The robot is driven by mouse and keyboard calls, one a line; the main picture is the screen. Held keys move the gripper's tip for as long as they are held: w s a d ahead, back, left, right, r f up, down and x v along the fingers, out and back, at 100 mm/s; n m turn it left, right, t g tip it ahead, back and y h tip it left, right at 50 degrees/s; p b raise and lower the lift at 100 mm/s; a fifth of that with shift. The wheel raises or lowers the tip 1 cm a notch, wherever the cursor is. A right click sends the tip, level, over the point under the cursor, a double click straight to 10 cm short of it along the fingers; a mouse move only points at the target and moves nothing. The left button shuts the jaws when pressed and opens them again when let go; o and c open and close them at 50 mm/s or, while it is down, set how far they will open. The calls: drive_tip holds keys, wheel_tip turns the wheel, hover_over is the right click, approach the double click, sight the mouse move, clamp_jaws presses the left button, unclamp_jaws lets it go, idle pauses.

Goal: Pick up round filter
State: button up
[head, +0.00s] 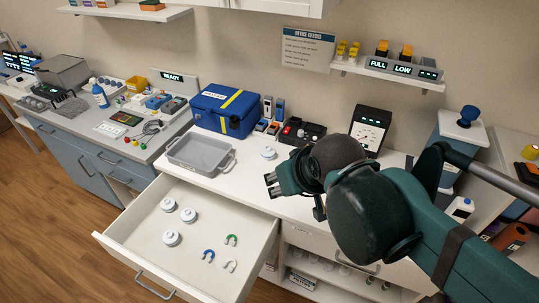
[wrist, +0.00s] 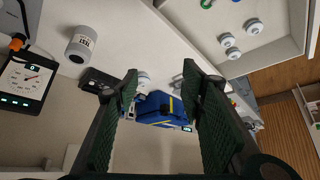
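Several white round filters show in the head view. One filter (head: 268,153) lies on the white counter; three more, such as this drawer filter (head: 171,238), lie in the open drawer (head: 127,226). My gripper (head: 272,186) is above the counter's front edge, apart from the counter filter. In the wrist view my gripper (wrist: 160,72) is open and empty. A white round piece (wrist: 143,80), seemingly the counter filter, shows beyond and between its fingers. Drawer filters (wrist: 253,27) show at upper right there.
A grey tray (head: 202,153) and blue case (head: 226,110) stand left on the counter. A black gauge box (head: 370,130) stands at the back right. A grey TEST cylinder (wrist: 80,45) shows in the wrist view. Green, blue (head: 208,256) and white U-shaped pieces lie in the drawer.

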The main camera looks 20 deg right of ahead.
drive_tip(key=shift+o, duration=0.6)
drive_tip(key=o, duration=0.3)
drive_tip(key=shift+o, duration=0.2)
drive_tip(key=m+g+h+p, duration=0.3)
drive_tip(key=m+g+p, duration=0.1)
drive_tip(key=m+p, duration=0.5)
hover_over(268, 152)
drive_tip(key=s+a, duration=0.1)
drive_tip(key=a, duration=0.1)
wheel_tip(268, 152, down, 10)
drive_tip(key=shift+s+f, duration=0.15)
drive_tip(key=shift+f, duration=0.1)
drive_tip(key=shift+d, duration=0.15)
